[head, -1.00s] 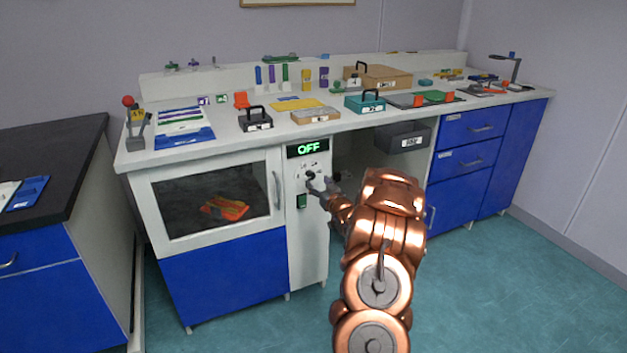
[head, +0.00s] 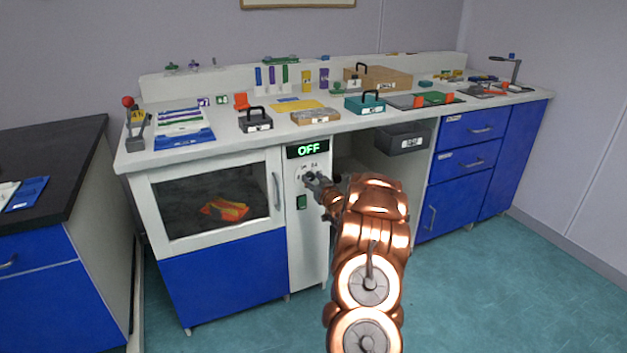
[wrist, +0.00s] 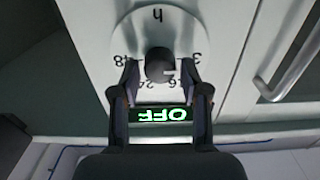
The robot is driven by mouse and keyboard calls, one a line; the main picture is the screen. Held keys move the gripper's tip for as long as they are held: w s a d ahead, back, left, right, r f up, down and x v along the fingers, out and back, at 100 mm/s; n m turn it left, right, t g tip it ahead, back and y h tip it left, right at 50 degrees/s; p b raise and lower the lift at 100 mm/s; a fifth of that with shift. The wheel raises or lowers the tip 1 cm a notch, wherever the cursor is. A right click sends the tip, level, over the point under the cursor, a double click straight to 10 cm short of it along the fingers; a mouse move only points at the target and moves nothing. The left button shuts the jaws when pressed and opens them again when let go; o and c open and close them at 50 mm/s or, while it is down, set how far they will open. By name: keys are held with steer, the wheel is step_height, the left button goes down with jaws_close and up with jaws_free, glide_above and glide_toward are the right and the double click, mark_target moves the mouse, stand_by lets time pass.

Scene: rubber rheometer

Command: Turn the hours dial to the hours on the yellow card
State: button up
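The hours dial (wrist: 158,62) is a dark round knob on a pale plate marked "h" with numbers, upside down in the wrist view. The numbers are partly covered by my fingers. My gripper (wrist: 160,72) has one finger on each side of the knob, with gaps showing; it looks open. In the head view my gripper (head: 313,180) is at the white control panel (head: 310,240) and hides most of the dial. The display (head: 308,149) above reads OFF. A small yellow card (head: 138,115) stands by the red-ball lever; its writing is too small to read.
A green switch (head: 301,202) sits just below the dial. The oven-like glass door (head: 212,200) with its upright handle (head: 277,191) is just left of the panel. Right of the panel is an open bay under a grey bin (head: 403,138). The worktop above carries many boxes and tools.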

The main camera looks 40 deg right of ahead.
jaws_close()
